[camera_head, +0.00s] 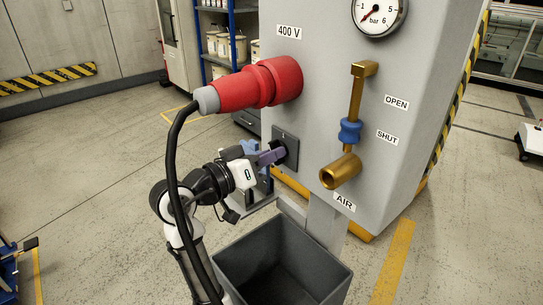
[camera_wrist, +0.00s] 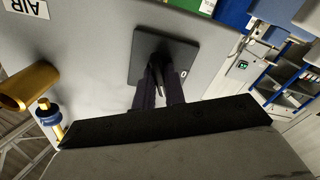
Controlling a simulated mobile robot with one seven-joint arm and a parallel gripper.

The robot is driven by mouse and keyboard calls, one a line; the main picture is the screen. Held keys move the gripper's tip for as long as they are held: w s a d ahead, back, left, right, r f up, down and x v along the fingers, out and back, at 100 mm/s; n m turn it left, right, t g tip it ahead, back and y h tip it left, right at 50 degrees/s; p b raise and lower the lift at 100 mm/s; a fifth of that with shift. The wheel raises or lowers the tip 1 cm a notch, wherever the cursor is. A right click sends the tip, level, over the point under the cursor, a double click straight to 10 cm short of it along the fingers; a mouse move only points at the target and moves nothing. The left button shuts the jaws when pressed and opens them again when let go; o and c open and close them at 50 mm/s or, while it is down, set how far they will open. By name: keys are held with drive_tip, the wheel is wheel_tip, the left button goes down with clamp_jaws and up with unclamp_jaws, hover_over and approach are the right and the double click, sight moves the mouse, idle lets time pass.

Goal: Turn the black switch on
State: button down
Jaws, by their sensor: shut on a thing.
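The black switch (camera_head: 285,147) is on a dark square plate on the grey cabinet's front, below the red plug. In the wrist view its plate (camera_wrist: 180,52) shows at the top centre, with a "0" mark near its lower right. My gripper (camera_head: 276,156) is at the switch. In the wrist view my gripper's fingers (camera_wrist: 160,85) reach up to the plate and are shut on the switch's dark knob, which is mostly hidden between them. I cannot tell the knob's exact angle.
A red plug (camera_head: 262,83) with a thick black cable juts out above my arm. A brass air valve (camera_head: 355,100) with a blue collar is to the right. A dark open bin (camera_head: 283,265) stands below. The grey cabinet (camera_head: 330,65) fills the space ahead.

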drive_tip(key=shift+f+m+b, duration=0.1)
drive_tip(key=shift+m+b, duration=0.3)
drive_tip(key=shift+b, duration=0.05)
drive_tip(key=shift+m+b, duration=1.2)
drive_tip(key=shift+m, duration=0.3)
drive_tip(key=shift+m+b, duration=0.9)
drive_tip(key=shift+b, duration=0.25)
drive_tip(key=c, duration=1.3)
unclamp_jaws()
